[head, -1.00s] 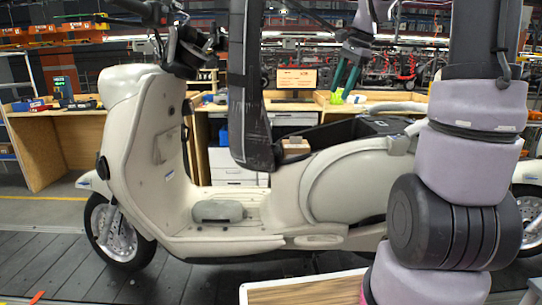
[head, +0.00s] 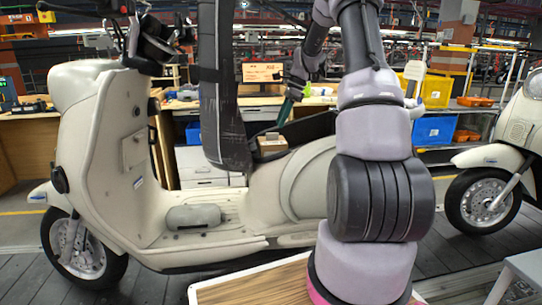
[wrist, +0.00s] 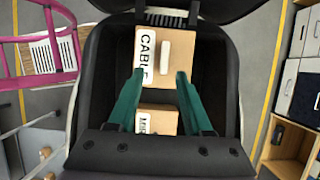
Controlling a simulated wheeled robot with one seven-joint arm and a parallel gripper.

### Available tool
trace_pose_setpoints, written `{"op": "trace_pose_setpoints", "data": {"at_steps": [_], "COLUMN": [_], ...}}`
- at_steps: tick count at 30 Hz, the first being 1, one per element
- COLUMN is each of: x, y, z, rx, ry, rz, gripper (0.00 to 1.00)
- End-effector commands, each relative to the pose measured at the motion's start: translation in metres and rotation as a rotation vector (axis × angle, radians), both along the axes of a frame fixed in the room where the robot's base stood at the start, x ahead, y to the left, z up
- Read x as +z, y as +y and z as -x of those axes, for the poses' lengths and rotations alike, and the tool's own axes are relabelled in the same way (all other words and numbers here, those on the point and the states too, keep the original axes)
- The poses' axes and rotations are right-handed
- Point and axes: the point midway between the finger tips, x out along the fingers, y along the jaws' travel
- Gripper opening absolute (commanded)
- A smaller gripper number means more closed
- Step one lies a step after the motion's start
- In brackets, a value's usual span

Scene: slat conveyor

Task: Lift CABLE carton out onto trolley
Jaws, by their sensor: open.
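The CABLE carton (wrist: 165,52) is a tan box with a white label, lying in the open black storage bin (wrist: 222,95) of the cream scooter (head: 100,150). My gripper (wrist: 158,74) is open, its two green fingers reaching over the bin, with the near end of the CABLE carton between the tips in the picture. I cannot tell whether they touch it. A smaller carton (wrist: 157,119) with a partly hidden label lies nearer the wrist between the fingers. In the head view my gripper (head: 286,112) is above the bin, near a small carton (head: 271,144). A wooden top with a white rim (head: 255,288), perhaps the trolley, is in front.
The raised dark seat (head: 222,85) stands upright left of the bin. A second scooter (head: 505,150) is at the right. A workbench with drawers (head: 205,165) is behind. A grey stool-like object (head: 520,275) is at the lower right.

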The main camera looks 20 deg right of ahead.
Motion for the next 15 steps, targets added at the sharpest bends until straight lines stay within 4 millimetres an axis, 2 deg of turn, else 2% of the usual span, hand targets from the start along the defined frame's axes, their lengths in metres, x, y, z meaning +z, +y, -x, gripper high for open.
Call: {"op": "trace_pose_setpoints", "data": {"at_steps": [10, 15], "x": [-0.037, -0.045], "y": [0.024, 0.027], "z": [-0.012, -0.013], "rx": [0.002, 0.001], "ry": [0.004, 0.001], "rz": [-0.001, 0.000], "gripper": [0.50, 0.50]}}
